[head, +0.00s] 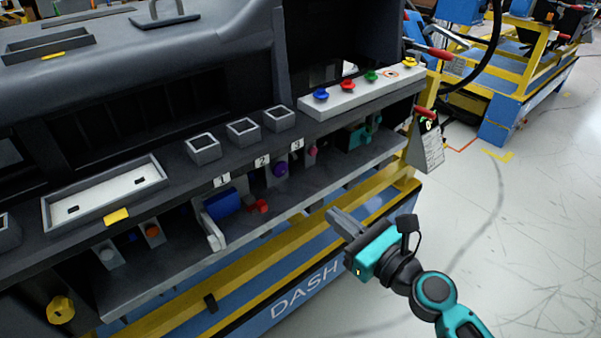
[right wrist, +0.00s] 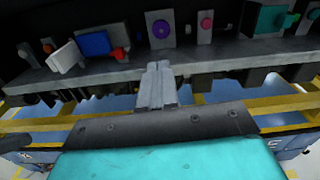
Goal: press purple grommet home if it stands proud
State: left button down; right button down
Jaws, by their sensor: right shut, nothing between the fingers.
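The purple grommet (head: 281,169) sits on a small grey upright plate under the dashboard ledge, below the label 2 to 3 area. In the right wrist view the purple grommet (right wrist: 161,29) is a round disc with a darker centre, facing me. I cannot tell how far it stands out from its plate. My right gripper (head: 338,222) is shut and empty, in front of the lower shelf and to the right of and below the grommet. In the right wrist view its fingers (right wrist: 159,72) are together, below the grommet and apart from it. My left gripper is not in view.
A pink grommet (right wrist: 206,23) is to the right of the purple one. A blue block with a red knob (right wrist: 96,43) and a white part (right wrist: 66,56) are to its left. A teal part (right wrist: 270,19) is further right. The lower shelf edge (head: 330,188) runs below them.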

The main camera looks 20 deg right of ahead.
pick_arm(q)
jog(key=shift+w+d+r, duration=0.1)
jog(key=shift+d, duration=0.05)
pick_arm(e)
jog(key=shift+w+d+r+m, duration=0.1)
jog(key=shift+d+r+m, duration=0.1)
jog(key=shift+m, duration=0.1)
jog(key=shift+w+a, duration=0.1)
jog(key=p, duration=0.2)
send_near(283, 170)
jog(key=x, duration=0.6)
jog(key=shift+w+a, duration=0.15)
jog(key=shift+w, duration=0.25)
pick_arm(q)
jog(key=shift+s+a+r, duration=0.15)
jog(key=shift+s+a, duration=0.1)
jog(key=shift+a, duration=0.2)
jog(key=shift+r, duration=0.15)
pick_arm(e)
jog(key=shift+w, duration=0.1)
